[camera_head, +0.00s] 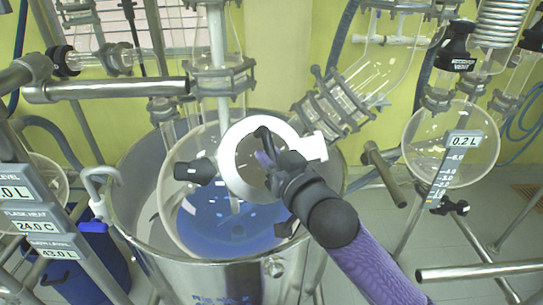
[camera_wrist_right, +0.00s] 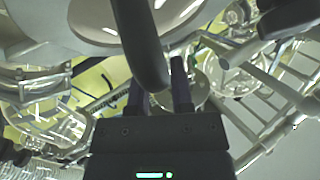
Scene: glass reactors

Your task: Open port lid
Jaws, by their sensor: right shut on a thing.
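The port lid (camera_head: 236,160) is a round disc with a grey face and a broad white rim, on top of the large glass reactor vessel (camera_head: 178,215). A dark curved handle (camera_head: 262,134) stands on it. My right gripper (camera_head: 270,168) comes in from the lower right and is shut on this handle, hiding part of the lid. In the right wrist view, the dark handle (camera_wrist_right: 142,45) passes down between the two fingers of my right gripper (camera_wrist_right: 160,85). Whether the lid is seated or slightly raised, I cannot tell. My left gripper is not in view.
The vessel holds blue liquid (camera_head: 230,225) and sits in a steel jacket (camera_head: 215,280). A black-capped side port (camera_head: 195,172) is left of the lid. Glass columns and clamps (camera_head: 335,105) rise behind. A round flask (camera_head: 450,145) and metal pipes (camera_head: 480,271) stand to the right.

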